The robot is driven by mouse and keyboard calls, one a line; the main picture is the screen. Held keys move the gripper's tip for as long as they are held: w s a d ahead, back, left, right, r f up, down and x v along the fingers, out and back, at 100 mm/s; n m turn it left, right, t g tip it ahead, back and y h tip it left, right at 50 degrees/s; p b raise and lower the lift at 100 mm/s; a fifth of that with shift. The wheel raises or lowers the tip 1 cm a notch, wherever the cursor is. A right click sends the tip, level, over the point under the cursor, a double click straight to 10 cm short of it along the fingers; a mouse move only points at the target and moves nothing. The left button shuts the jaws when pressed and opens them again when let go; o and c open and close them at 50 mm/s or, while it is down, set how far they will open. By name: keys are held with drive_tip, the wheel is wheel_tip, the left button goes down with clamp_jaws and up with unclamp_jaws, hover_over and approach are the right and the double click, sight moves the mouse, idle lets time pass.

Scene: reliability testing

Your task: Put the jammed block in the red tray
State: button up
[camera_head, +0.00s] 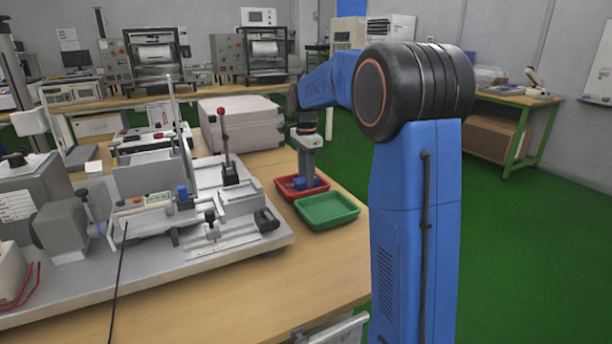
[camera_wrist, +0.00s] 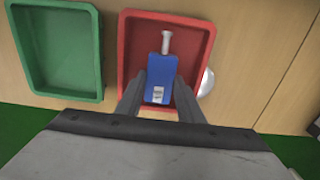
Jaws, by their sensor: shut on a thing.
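The jammed block (camera_wrist: 160,80) is blue with a pale label and a light rod at its far end. My gripper (camera_wrist: 161,98) is shut on it, one finger on each side. The block is within the outline of the red tray (camera_wrist: 203,40) in the wrist view; whether it touches the tray floor I cannot tell. In the head view, my gripper (camera_head: 304,180) points down over the red tray (camera_head: 323,187), with a blue part (camera_head: 299,184) showing low between the tray walls.
An empty green tray (camera_head: 327,211) stands beside the red tray, near the table's right edge. A grey test rig (camera_head: 215,240) with levers fills the table to the left. A white round object (camera_wrist: 206,82) lies beside the red tray in the wrist view.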

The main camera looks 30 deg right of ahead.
drive_tip(key=o, duration=1.1)
wheel_tip(320, 180, up, 12)
